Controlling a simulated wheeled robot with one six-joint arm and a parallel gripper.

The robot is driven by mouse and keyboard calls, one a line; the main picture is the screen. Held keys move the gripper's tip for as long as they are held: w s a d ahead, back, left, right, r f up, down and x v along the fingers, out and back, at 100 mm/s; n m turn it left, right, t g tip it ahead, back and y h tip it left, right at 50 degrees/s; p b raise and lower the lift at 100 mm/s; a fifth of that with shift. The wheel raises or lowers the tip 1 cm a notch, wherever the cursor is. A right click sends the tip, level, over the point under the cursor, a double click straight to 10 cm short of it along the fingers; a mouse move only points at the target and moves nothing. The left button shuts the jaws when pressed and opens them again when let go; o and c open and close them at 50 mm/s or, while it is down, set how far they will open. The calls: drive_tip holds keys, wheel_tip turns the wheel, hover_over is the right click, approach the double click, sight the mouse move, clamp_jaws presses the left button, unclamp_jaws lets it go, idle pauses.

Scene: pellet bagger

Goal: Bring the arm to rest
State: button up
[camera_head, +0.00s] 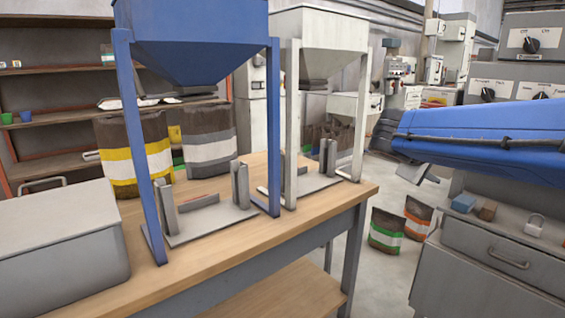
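My blue arm (480,130) reaches in from the right edge, roughly level, in front of the grey control cabinet.
A blue hopper (195,45) and a white hopper (320,40) stand on the table. Yellow-banded (135,155) and grey bags (208,140) stand behind. A grey box (60,240) is front left. Two bags (386,231) (418,217) stand on the floor beside a drawer cabinet (490,262).

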drive_tip(key=s+a+f+m+g+y, duration=0.1)
drive_tip(key=s+a+f+y, duration=0.4)
drive_tip(key=s+f, duration=0.6)
drive_tip(key=s+a+f+m+g+y, duration=0.1)
drive_tip(key=s+a+f+m+y, duration=0.3)
drive_tip(key=s+f, duration=0.7)
drive_tip(key=s+a+y, duration=0.1)
drive_tip(key=s+a, duration=0.1)
drive_tip(key=s, duration=0.3)
drive_tip(key=shift+a, duration=0.35)
drive_tip(key=shift+s+d, duration=0.1)
drive_tip(key=shift+d, duration=0.05)
